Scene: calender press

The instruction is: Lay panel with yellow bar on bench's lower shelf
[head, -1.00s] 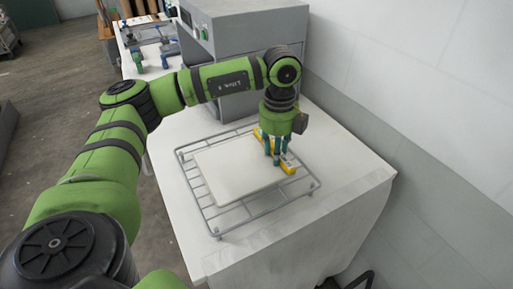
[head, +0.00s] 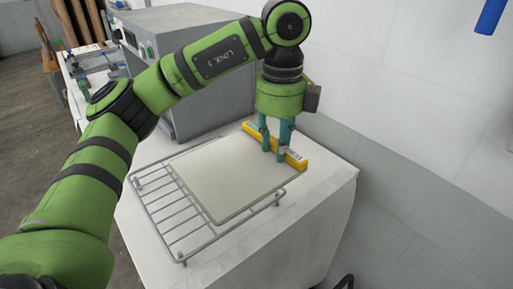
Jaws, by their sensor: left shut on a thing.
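The panel (head: 230,182) is a flat pale board with a yellow bar (head: 292,158) along its far right edge. My left gripper (head: 275,153) points down at that edge, with its teal fingers shut on the yellow bar. The panel is nearly level, partly over the wire rack (head: 160,213) and shifted towards the rack's right side. I cannot tell whether it still touches the rack. The bench's lower shelf does not show. My right gripper is not in view.
The rack stands on a white worktop (head: 320,188) whose right and front edges are close by. A grey press machine (head: 190,55) stands behind. Clamps and tools lie at the far left (head: 92,62). A pale wall (head: 430,150) closes the right side.

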